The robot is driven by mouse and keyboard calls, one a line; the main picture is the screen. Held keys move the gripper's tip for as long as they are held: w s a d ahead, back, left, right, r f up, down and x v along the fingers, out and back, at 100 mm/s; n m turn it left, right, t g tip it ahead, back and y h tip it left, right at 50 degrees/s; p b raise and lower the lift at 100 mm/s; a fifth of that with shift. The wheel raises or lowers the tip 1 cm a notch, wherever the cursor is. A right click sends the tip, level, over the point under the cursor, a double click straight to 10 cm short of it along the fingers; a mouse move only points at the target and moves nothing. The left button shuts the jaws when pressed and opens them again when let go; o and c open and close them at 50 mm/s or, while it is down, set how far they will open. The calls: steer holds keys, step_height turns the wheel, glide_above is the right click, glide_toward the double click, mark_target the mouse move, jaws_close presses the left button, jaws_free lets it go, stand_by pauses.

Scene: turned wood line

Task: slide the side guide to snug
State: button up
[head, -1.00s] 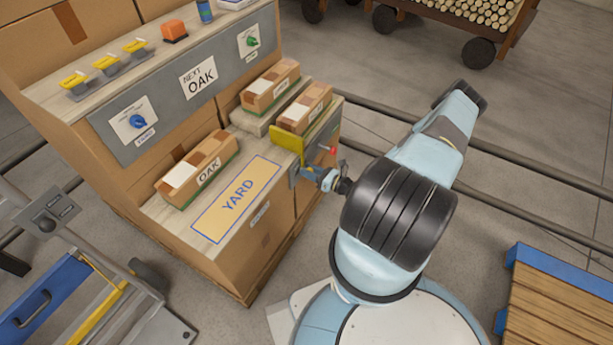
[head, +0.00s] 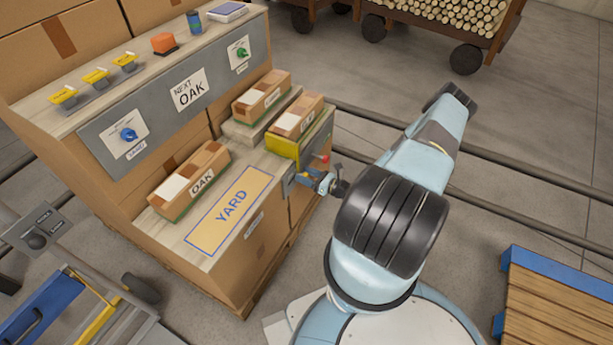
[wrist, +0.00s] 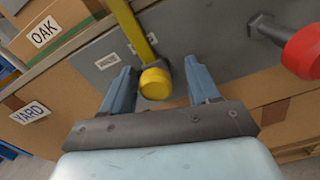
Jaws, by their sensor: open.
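My gripper (wrist: 161,86) is open, with one finger on each side of this knob. A gap shows between each finger and the knob. In the head view, my gripper (head: 314,182) is at the bench's right side, small and partly hidden by my arm. A red knob (wrist: 303,52) on a dark stem is right of my fingers.
An OAK block (head: 190,180) lies beside the YARD panel (head: 206,235) on the bench (head: 168,233). A grey panel with a blue dial (head: 128,134) and a green dial (head: 241,52) stands behind. A pallet (head: 560,297) is at right; rails cross the floor.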

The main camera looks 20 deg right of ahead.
steer(key=v, duration=1.3)
steer(key=shift+s+d, duration=0.25)
steer(key=w+a+r+n+g, duration=0.15)
steer(key=r+n+g, duration=0.45)
steer(key=r, duration=0.7)
steer(key=w+a+r+n+g+h, duration=0.1)
steer(key=a+r+n+g, duration=0.25)
steer(key=r+n, duration=0.6)
steer(key=w+a+r+n+g, duration=0.15)
steer(key=r+n+g, duration=0.3)
steer(key=r, duration=1.05)
steer(key=s+a+r+n+h, duration=0.3)
steer(key=s+r, duration=0.1)
steer(key=r, duration=0.4)
steer(key=s+a+r+n+h, duration=0.3)
steer(key=a+r, duration=0.1)
steer(key=r, duration=0.4)
steer(key=s+a+r+n+t+h, duration=0.3)
steer(key=s+r+n+t+h, duration=0.1)
steer(key=s+r, duration=0.8)
steer(key=shift+s+n+t, duration=0.5)
steer(key=shift+n+t, duration=0.2)
steer(key=shift+a+r, duration=0.1)
